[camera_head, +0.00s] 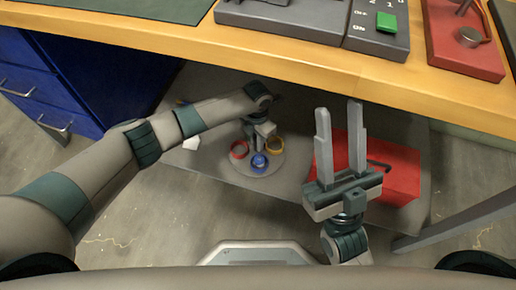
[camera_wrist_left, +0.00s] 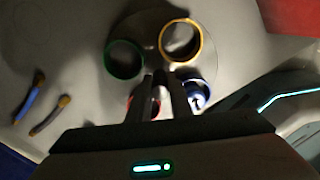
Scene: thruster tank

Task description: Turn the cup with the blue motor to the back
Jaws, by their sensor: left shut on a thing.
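A round grey turntable (camera_head: 238,170) lies on the low shelf under the table, with coloured cups on it. The blue cup (camera_head: 259,162) is at its front, towards me; it also shows in the left wrist view (camera_wrist_left: 197,94). The red cup (camera_head: 239,149) is at the left and the yellow cup (camera_head: 274,145) at the right. A green cup (camera_wrist_left: 124,59) shows in the left wrist view. My left gripper (camera_head: 258,143) points down at the turntable's middle, shut on its hub, which the fingers mostly hide. My right gripper (camera_head: 339,106) is open, empty, fingers up.
A red box (camera_head: 400,172) with a dark handle is on the shelf behind my right gripper. The wooden table edge (camera_head: 290,72) overhangs the shelf. A blue drawer cabinet (camera_head: 80,85) stands at the left. Two small tools, one a blue-handled one (camera_wrist_left: 29,100), lie beside the turntable.

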